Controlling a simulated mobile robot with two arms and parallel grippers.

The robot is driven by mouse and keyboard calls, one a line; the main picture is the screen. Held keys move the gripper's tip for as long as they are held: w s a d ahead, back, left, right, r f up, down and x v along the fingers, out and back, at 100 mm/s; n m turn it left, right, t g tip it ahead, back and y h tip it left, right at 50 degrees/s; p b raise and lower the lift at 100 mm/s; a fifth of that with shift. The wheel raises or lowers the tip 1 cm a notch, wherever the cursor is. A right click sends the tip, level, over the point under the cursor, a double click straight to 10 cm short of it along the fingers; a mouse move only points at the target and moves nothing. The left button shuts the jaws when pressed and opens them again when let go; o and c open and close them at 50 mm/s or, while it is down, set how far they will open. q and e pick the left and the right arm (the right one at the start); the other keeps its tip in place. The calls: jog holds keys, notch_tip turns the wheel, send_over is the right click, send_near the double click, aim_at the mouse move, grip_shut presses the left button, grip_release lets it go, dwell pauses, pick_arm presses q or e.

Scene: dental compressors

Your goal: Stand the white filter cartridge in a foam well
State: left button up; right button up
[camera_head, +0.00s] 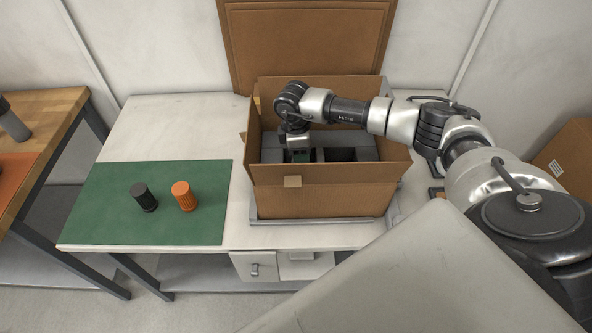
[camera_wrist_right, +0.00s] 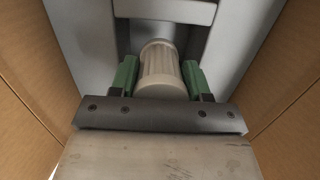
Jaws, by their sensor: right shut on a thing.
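The white filter cartridge (camera_wrist_right: 160,62) is ribbed and pale, and shows in the right wrist view between the two green fingers of my right gripper (camera_wrist_right: 160,80). The gripper is shut on it. In the head view my right gripper (camera_head: 301,154) reaches down inside the open cardboard box (camera_head: 318,196), and the cartridge is hidden there. Grey foam (camera_head: 349,139) with dark wells lines the box. The cartridge is at a foam well (camera_wrist_right: 204,42); I cannot tell how deep it sits or whether it touches the bottom. My left gripper is not in view.
The box walls rise close around my right gripper. The white table (camera_head: 160,122) is clear behind the mat.

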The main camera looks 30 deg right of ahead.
notch_tip(320, 180, down, 7)
jog(key=shift+r+p, duration=0.15)
jog(key=shift+p, duration=0.35)
jog(key=shift+f, duration=0.25)
jog(key=shift+f, duration=0.15)
jog(key=o, duration=1)
jog(key=shift+r, duration=0.25)
jog(key=r, duration=0.4)
jog(key=a+r+b, duration=0.1)
jog(key=r, duration=0.7)
jog(key=shift+w+a+b, duration=0.15)
jog(key=shift+w+b, duration=0.25)
